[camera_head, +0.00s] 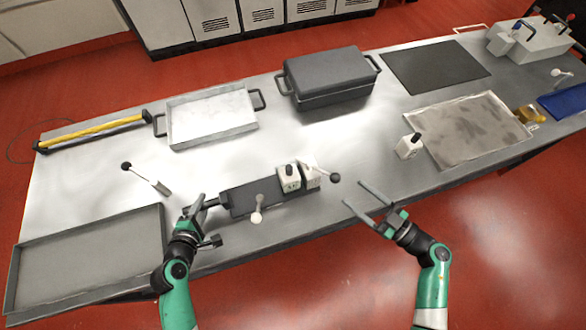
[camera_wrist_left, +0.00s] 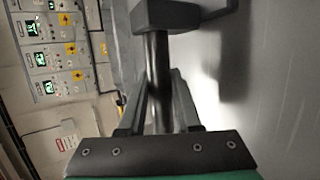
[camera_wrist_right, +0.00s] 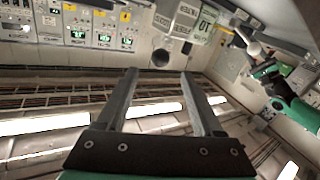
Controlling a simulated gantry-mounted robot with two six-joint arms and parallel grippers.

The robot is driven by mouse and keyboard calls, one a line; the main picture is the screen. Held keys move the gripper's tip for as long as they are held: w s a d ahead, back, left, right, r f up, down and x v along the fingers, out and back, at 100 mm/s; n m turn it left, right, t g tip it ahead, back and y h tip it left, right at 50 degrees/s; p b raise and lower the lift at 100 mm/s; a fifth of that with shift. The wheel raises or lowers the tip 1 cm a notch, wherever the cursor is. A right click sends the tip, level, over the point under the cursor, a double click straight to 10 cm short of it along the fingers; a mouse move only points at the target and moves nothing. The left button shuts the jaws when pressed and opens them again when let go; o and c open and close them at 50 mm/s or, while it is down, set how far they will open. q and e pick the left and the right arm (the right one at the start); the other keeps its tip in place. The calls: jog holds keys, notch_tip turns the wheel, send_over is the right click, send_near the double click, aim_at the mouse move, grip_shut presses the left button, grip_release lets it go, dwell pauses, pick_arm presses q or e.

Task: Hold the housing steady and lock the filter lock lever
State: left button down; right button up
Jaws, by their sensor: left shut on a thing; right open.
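The dark grey housing (camera_head: 240,197) lies near the table's front edge, with two white blocks on its right end, one of them (camera_head: 288,177). A lever with a black knob (camera_head: 335,178) sticks out to the right from the end block; the knob also shows in the right wrist view (camera_wrist_right: 160,57). A white-knobbed lever (camera_head: 257,217) is at the housing's front side. My left gripper (camera_head: 194,208) is shut on the dark bar handle (camera_wrist_left: 158,75) at the housing's left end. My right gripper (camera_head: 356,196) is open and empty, just right of and below the black knob, apart from it.
A grey tray (camera_head: 90,243) lies at the front left, with a loose black-knobbed lever (camera_head: 146,178) behind it. A metal tray (camera_head: 210,118) and a dark lidded case (camera_head: 328,75) stand at the back. A white block (camera_head: 409,146) stands beside a stained tray (camera_head: 468,130) at right.

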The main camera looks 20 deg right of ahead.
aim_at(335, 176)
jog(key=x, duration=0.8)
jog(key=shift+w+a, duration=0.1)
jog(key=shift+w, duration=0.15)
jog(key=shift+c, duration=0.2)
grip_shut()
dwell(0.8)
